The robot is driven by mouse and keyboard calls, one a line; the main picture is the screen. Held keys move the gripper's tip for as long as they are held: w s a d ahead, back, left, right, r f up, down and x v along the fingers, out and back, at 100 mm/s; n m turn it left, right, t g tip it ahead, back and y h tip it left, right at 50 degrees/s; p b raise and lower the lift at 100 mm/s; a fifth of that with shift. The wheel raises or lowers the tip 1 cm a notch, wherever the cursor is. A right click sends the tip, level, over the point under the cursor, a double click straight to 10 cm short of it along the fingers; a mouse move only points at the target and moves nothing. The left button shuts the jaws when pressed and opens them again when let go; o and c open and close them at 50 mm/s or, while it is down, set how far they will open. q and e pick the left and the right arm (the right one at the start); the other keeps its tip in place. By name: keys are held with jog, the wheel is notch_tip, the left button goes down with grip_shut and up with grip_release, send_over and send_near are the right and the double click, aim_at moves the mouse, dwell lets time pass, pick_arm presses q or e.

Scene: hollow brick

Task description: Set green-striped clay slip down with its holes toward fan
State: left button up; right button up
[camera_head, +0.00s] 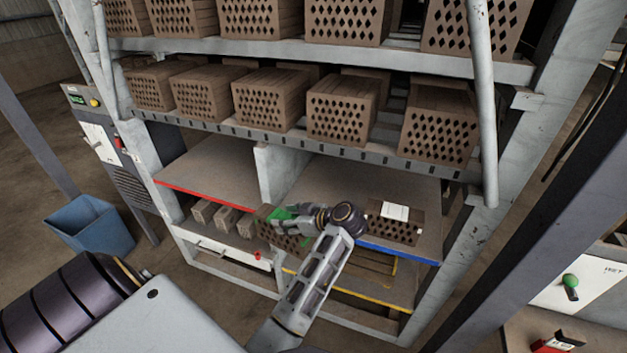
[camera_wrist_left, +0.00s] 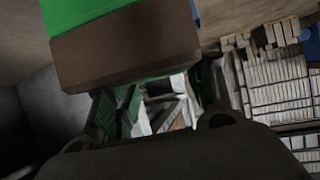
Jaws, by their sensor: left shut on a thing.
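The green-striped clay slip (camera_head: 265,214) is a brown block with a bright green band, held at the front of the rack in the head view. Its lower face shows a pattern of holes, partly hidden by my gripper. In the left wrist view the slip (camera_wrist_left: 125,58) fills the upper middle, with its green band above a plain brown face. My left gripper (camera_head: 292,217) is shut on it. The slip is near the divider between the red-edged and blue-edged shelves; I cannot tell whether it touches anything below. I cannot make out a fan for certain. My right gripper is not in view.
A holed brick (camera_head: 395,229) with a white paper stands on the blue-edged shelf (camera_head: 330,185). The red-edged shelf (camera_head: 215,175) is bare. Several bricks fill the upper shelves. A yellow-edged shelf (camera_head: 345,292) lies below. A vented cabinet (camera_head: 128,186) and blue bin (camera_head: 90,225) stand left.

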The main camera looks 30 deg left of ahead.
pick_arm(q)
jog(key=shift+r, duration=0.1)
dwell(0.3)
jog(key=shift+w+m+t, duration=0.1)
jog(key=shift+m+t, duration=0.2)
jog(key=d+r+m+t+h, duration=0.1)
jog(key=d+r+m+t, duration=0.2)
jog(key=d, duration=0.6)
jog(key=w+d+r+m+t+h, duration=0.1)
jog(key=d+r+m+t, duration=0.3)
jog(key=d, duration=0.5)
jog(key=shift+w+d+r+t+h, duration=0.25)
jog(key=shift+d+r+t+h, duration=0.05)
jog(key=shift+r, duration=0.1)
jog(key=shift+f+m, duration=0.1)
jog(key=shift+m, duration=0.4)
